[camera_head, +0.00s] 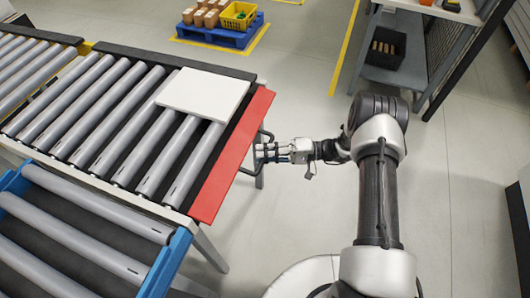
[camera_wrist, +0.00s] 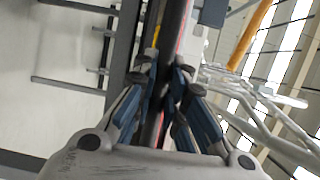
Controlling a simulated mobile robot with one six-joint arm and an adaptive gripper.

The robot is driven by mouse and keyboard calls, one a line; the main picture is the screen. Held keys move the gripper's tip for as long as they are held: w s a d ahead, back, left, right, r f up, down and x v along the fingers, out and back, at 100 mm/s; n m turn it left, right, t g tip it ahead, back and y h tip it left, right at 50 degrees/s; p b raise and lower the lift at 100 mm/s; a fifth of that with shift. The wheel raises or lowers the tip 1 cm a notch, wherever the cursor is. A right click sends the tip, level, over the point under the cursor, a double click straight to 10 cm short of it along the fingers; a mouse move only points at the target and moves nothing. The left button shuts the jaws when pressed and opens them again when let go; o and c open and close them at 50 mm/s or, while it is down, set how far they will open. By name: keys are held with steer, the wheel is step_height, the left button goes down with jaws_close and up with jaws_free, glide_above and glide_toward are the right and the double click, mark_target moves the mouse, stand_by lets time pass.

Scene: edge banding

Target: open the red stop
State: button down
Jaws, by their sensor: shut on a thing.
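The red stop (camera_head: 232,157) is a long flat red bar across the right end of the grey roller conveyor. A dark handle (camera_head: 247,171) sticks out from its right side. My gripper (camera_head: 263,151) is at this handle, coming from the right. In the wrist view, my gripper's fingers (camera_wrist: 166,88) close on both sides of a dark bar, the handle. A thin red edge of the stop (camera_wrist: 183,38) shows beyond it. The fingers hide part of the handle.
A white panel (camera_head: 203,94) lies on the rollers (camera_head: 108,120) just left of the stop. A blue-framed roller section (camera_head: 166,262) is at the lower left. A grey bench (camera_head: 400,75) stands at the upper right. The floor between is clear.

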step_height(320, 180, up, 4)
steer(key=h+p, duration=0.2)
steer(key=p, duration=0.1)
steer(key=shift+f+m+p, duration=0.2)
steer(key=shift+m+p, duration=0.2)
steer(key=shift+w+a+r+m+h+p, duration=0.1)
steer(key=shift+a+r+m+h+p, duration=0.15)
steer(key=shift+r+h+p, duration=0.65)
steer(key=shift+f, duration=0.2)
steer(key=shift+d, duration=0.1)
steer(key=c, duration=1.6)
jaws_free()
steer(key=v, duration=1.2)
